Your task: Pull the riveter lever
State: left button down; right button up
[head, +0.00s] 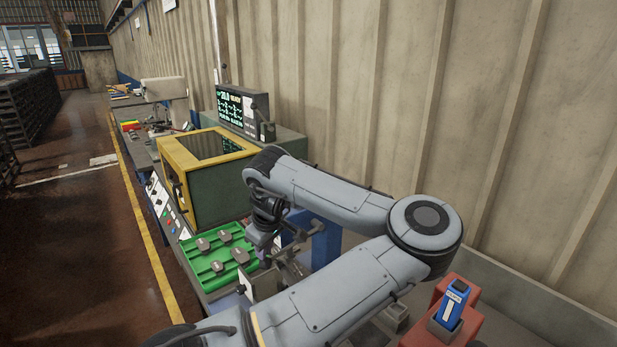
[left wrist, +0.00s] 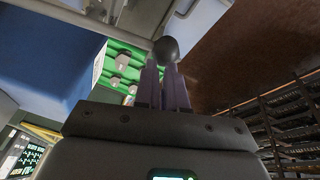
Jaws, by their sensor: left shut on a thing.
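My left gripper (left wrist: 164,68) is shut on the dark round knob of the riveter lever (left wrist: 166,49); the knob shows at the tips of the purple fingers in the left wrist view. In the head view, my left arm reaches over to the blue riveter body (head: 326,243), with its wrist beside the green tray. My own arm hides much of the riveter there, and the lever and fingertips are hard to make out. A blue surface, seemingly the riveter body, also fills the upper left of the left wrist view (left wrist: 45,50). My right gripper is not in view.
A green tray (head: 196,279) with several grey metal parts lies left of my wrist. A yellow-and-green machine (head: 200,190) stands behind it, with a display (head: 238,108) further back. A blue device (head: 452,304) sits in a red holder at lower right. The wall closes off the right side.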

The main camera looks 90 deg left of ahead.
pick_arm(q)
jog(key=shift+d+f, duration=0.1)
jog(key=shift+f, duration=0.5)
jog(key=shift+r+p, duration=0.4)
jog(key=shift+r, duration=0.15)
jog(key=r+p, duration=0.1)
jog(key=r, duration=0.1)
jog(key=a+r+p, duration=0.1)
jog(key=r+p, duration=0.1)
jog(key=shift+w+a+r, duration=0.1)
jog(key=shift+r, duration=0.1)
jog(key=s+d+r, duration=0.2)
jog(key=d+r, duration=0.3)
jog(key=r, duration=0.2)
jog(key=shift+s+d+r, duration=0.15)
jog(key=shift+s+d, duration=0.15)
jog(key=shift+s, duration=0.1)
